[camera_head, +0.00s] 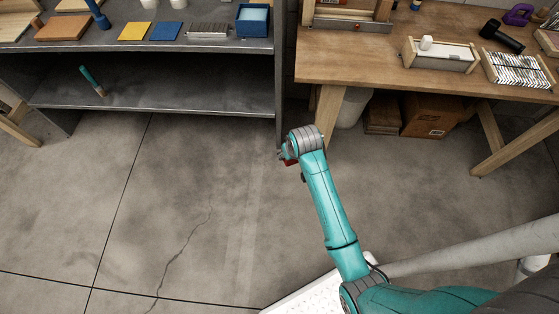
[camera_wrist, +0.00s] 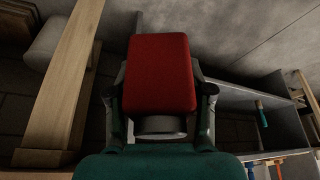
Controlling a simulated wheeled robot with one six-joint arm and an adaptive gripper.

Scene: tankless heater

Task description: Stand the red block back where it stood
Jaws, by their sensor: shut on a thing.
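The red block (camera_wrist: 158,72) fills the middle of the wrist view, held between the two fingers of my gripper (camera_wrist: 160,92). My gripper is shut on it. In the head view my gripper (camera_head: 288,153) hangs over the floor by the right end of the grey shelf unit, left of the wooden bench. Only a small dark red bit of the block (camera_head: 290,162) shows there, mostly hidden behind my wrist. I cannot tell from the frames where the block stood before.
The grey shelf (camera_head: 180,92) carries a teal-handled brush (camera_head: 91,79) below; boards, a blue box (camera_head: 252,20) and other things stand on top. The wooden bench (camera_head: 360,63) holds trays and a black cylinder (camera_head: 502,36). Cardboard boxes (camera_head: 431,115) stand underneath. Floor (camera_head: 180,190) on the left is clear.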

